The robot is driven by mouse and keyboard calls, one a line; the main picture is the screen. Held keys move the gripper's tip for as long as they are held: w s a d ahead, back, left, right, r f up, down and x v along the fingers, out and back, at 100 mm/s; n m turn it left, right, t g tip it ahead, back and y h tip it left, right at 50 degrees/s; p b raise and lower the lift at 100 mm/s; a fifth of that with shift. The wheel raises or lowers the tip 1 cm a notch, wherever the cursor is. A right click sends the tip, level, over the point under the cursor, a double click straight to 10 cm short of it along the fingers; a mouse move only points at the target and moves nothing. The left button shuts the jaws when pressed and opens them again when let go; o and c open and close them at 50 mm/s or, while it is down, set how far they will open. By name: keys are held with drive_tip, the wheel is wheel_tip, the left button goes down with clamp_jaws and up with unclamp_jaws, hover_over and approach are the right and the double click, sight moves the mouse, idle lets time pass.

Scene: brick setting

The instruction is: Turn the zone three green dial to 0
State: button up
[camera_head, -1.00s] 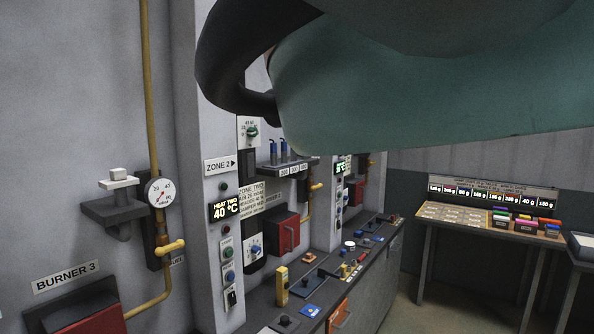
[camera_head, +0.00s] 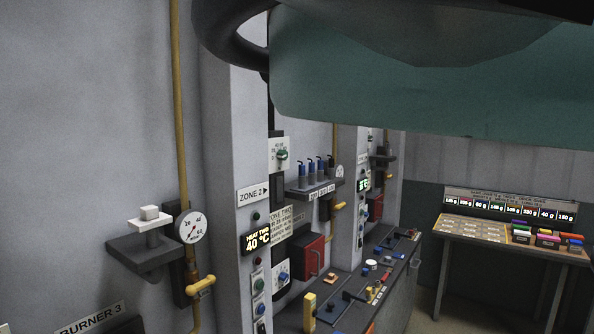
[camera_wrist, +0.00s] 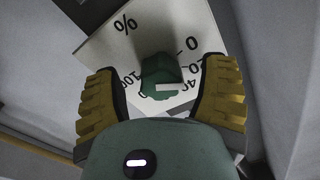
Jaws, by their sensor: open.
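In the wrist view, a green dial (camera_wrist: 160,80) with a white pointer bar sits on a white plate (camera_wrist: 100,45) marked with % and a scale including 0, 20, 40 and 100. The pointer bar points to the right, roughly toward the 20 to 40 marks. My gripper (camera_wrist: 160,72) is open, its yellow ribbed fingers on either side of the dial with visible gaps. Whether they are level with the dial in depth is hard to tell. The head view shows a green dial (camera_head: 282,155) above the ZONE 2 sign (camera_head: 255,193). My gripper is not visible there.
A pillar carries a HEAT TWO display (camera_head: 257,240) reading 40 °C. A white gauge (camera_head: 191,226) and yellow pipe (camera_head: 180,120) are at left. A shelf with blue-bodied parts (camera_head: 315,185) juts out near the pillar. A console (camera_head: 350,285) and a side table (camera_head: 480,232) stand at right.

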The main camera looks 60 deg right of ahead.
drive_tip(key=shift+f, duration=0.1)
drive_tip(key=c, duration=1.2)
